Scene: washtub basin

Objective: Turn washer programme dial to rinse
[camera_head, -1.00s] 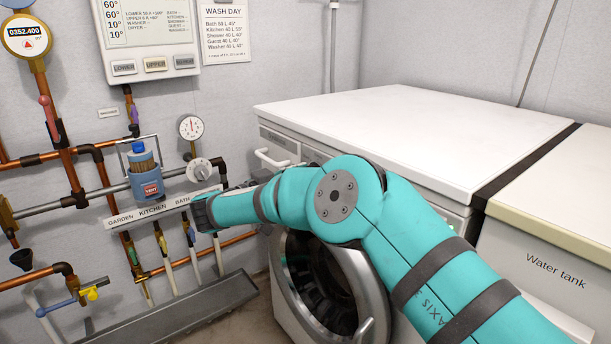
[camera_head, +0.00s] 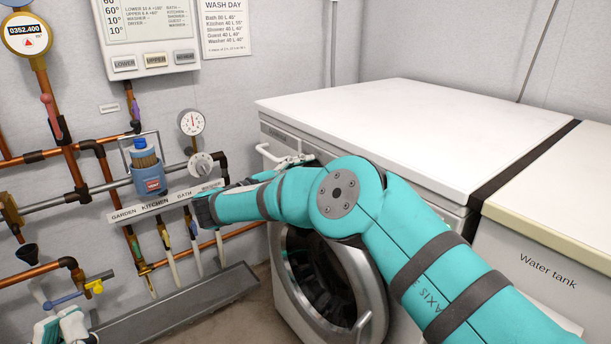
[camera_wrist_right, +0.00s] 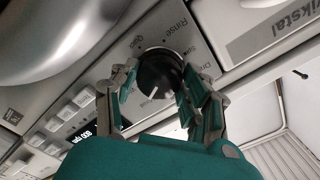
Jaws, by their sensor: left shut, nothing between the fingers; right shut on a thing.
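In the right wrist view the black programme dial (camera_wrist_right: 161,70) sits on the washer's grey panel, with a white line on its face toward the lower left. The words Quick, Rinse and others are printed around it, and some are partly hidden. My right gripper (camera_wrist_right: 158,82) is shut on the dial, one finger on each side. In the head view my right arm hides most of the washer (camera_head: 325,285) panel, and the dial cannot be made out. My left gripper (camera_head: 62,326) is shut and empty at the lower left edge, partly cut off by the frame.
Buttons (camera_wrist_right: 62,122) and a lit display (camera_wrist_right: 80,137) lie beside the dial. Pipes, a gauge (camera_head: 191,122) and a labelled rail (camera_head: 150,207) line the wall at the left. A grey trough (camera_head: 190,308) runs below. The water tank (camera_head: 550,265) stands at the right.

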